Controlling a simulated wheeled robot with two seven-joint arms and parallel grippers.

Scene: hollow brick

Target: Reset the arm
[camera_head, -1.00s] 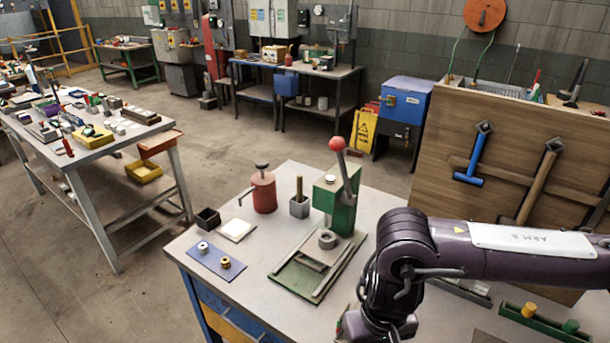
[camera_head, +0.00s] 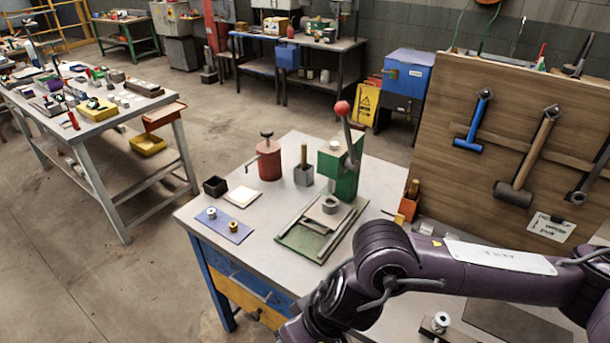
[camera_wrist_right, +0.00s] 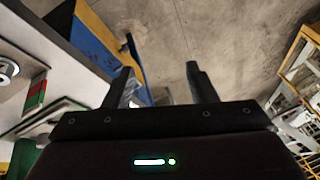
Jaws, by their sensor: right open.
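My right arm (camera_head: 385,262) crosses the lower right of the head view, over the near edge of the workbench (camera_head: 362,312). Its gripper is below the frame there. In the right wrist view my right gripper (camera_wrist_right: 160,85) shows two fingers spread apart, with nothing between them. Beyond the fingers are the bench's blue and yellow side (camera_wrist_right: 105,45) and the bare concrete floor (camera_wrist_right: 225,35). My left arm and gripper are not in view.
On the bench stand a green press (camera_head: 340,170) with a red-knobbed lever, a red can (camera_head: 269,160), a black box (camera_head: 215,186) and a blue mat (camera_head: 222,226) with two small parts. A tool board (camera_head: 500,190) rises at the right.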

